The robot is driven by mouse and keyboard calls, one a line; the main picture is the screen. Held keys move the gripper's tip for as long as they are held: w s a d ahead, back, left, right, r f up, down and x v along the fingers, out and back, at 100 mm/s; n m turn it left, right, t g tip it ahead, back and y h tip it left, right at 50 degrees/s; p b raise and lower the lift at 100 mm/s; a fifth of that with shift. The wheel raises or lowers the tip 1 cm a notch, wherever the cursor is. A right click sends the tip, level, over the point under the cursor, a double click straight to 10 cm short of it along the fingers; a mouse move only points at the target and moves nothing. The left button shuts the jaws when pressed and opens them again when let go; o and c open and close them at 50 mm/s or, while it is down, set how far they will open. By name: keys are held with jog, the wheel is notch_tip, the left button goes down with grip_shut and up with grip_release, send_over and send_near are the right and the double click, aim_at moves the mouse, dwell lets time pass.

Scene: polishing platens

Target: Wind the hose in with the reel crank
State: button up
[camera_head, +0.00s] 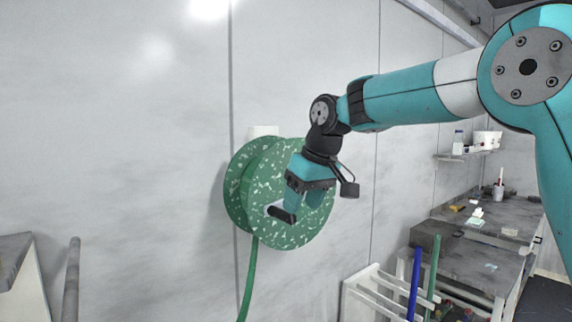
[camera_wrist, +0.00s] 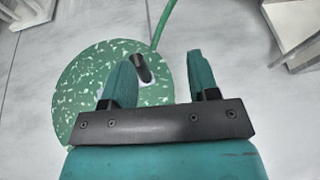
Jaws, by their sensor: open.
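A green speckled hose reel (camera_head: 262,222) is mounted on the grey wall, and its face also shows in the wrist view (camera_wrist: 80,88). A black crank handle (camera_head: 281,214) sticks out from the reel's face; in the wrist view the handle (camera_wrist: 141,66) lies between the lines of my two fingers, nearer the left one. A green hose (camera_head: 249,280) hangs down from the reel. My gripper (camera_head: 304,200) is open and empty, in front of the reel close to the crank handle. In the wrist view my gripper (camera_wrist: 160,72) shows both fingers apart. Whether a finger touches the handle cannot be told.
A white rack (camera_head: 372,292) with a blue pole (camera_head: 415,284) and a green pole (camera_head: 432,277) stands at lower right. A grey workbench (camera_head: 480,232) runs along the right wall. A grey-topped surface (camera_head: 14,246) is at lower left. The wall left of the reel is clear.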

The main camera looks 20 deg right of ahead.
jog(key=w+d+r+p, duration=0.3)
jog(key=w+r+p, duration=0.3)
jog(key=r, duration=0.4)
jog(key=shift+m+t, duration=0.3)
jog(key=shift+t, duration=0.1)
jog(key=p+x, duration=0.2)
jog(key=x, duration=0.6)
jog(key=p+x, duration=0.2)
jog(key=x, duration=0.7)
jog(key=shift+s+d+f, duration=0.1)
jog(key=shift+f, duration=0.35)
jog(key=shift+h, duration=0.3)
grip_shut()
